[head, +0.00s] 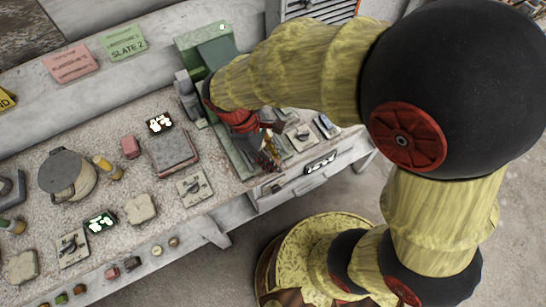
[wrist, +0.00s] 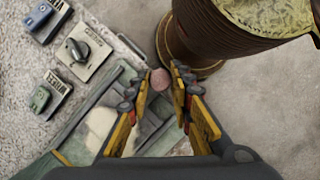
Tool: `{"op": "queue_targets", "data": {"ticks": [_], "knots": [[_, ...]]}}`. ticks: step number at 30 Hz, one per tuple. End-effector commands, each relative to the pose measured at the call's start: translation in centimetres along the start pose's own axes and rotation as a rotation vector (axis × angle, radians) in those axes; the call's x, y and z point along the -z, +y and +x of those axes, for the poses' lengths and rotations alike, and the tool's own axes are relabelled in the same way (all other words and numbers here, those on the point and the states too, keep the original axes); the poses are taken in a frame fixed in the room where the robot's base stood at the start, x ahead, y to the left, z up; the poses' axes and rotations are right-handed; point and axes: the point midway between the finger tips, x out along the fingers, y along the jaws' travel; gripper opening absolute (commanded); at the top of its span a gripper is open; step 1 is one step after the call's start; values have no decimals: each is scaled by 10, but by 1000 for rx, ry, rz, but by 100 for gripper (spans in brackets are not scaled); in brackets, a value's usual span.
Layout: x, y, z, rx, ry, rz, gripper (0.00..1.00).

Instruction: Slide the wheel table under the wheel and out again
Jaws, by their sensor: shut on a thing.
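The green machine (head: 196,50) stands on the bench, and its long green bed runs toward the bench's front edge. The wheel table appears to be the green framed part (wrist: 75,132) at lower left in the wrist view, with a pale patch on it. My gripper (head: 268,163) is over the front end of the bed. In the wrist view my gripper (wrist: 162,82) has both fingers closed about a small pinkish-brown round knob (wrist: 160,79). Whether the knob joins the table is hidden. I cannot clearly make out the wheel; my arm covers part of the machine.
A switch plate (head: 195,187) with a dark knob lies left of the bed. More switches (head: 302,136) sit to the right.

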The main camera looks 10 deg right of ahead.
Motion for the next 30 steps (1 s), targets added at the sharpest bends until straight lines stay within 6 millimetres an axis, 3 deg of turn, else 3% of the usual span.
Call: {"op": "queue_targets", "data": {"ticks": [8, 21, 30], "knots": [[4, 4, -3, 1, 0, 1, 0], [48, 53, -23, 0, 1, 0, 0], [54, 59, -23, -2, 2, 0, 0]]}}
